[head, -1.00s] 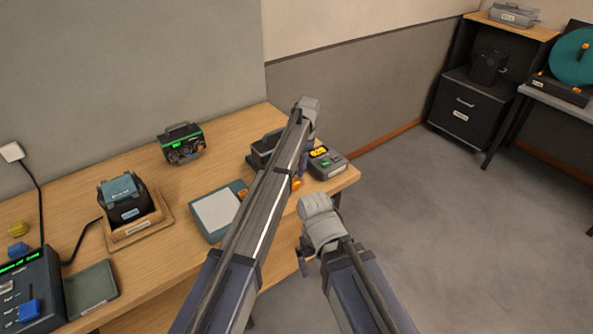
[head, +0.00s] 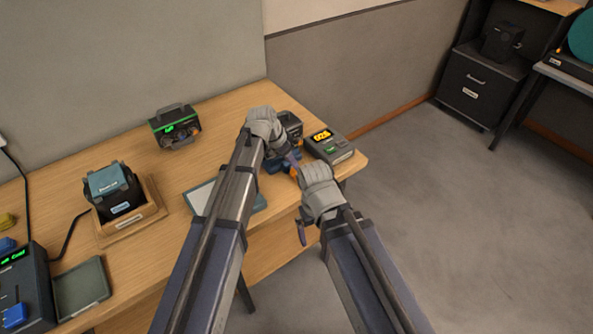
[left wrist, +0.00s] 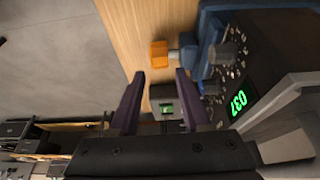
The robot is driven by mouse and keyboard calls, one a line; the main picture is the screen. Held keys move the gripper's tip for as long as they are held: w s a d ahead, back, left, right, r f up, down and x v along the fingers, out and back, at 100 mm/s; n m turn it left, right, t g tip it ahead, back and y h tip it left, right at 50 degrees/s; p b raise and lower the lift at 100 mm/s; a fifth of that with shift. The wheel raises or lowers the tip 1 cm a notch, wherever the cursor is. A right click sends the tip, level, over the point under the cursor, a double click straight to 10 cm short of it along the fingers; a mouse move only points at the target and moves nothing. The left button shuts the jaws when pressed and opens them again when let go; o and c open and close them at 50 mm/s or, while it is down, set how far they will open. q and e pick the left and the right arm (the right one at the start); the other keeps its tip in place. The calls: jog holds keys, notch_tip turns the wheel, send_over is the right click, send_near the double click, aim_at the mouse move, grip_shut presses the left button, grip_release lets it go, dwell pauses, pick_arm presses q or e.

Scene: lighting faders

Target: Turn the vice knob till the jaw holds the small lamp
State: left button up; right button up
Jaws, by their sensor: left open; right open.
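The blue vice (head: 276,165) is near the right front of the desk, partly hidden by my left gripper in the head view; it also shows in the left wrist view (left wrist: 208,42). Its orange knob (left wrist: 159,54) sticks out on a short shaft; a bit of it shows in the head view (head: 294,172). My left gripper (left wrist: 160,74) is open, its purple fingers apart, with the knob just beyond the fingertips and between their lines. My right gripper (head: 302,226) is open and empty, beside the desk's front edge. I cannot make out the small lamp.
A dark device (head: 290,123) stands behind the vice; a green 037 readout (left wrist: 238,102) shows in the wrist view. A grey box (head: 328,146) with an orange display is to the right. A pale panel (head: 199,197) lies left. Open floor lies right of the desk.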

aim_at(297, 173)
pick_arm(q)
jog(key=b+x, duration=0.5)
jog(key=x, duration=0.1)
jog(key=shift+f+b, duration=0.3)
jog(key=shift+f, duration=0.05)
grip_shut()
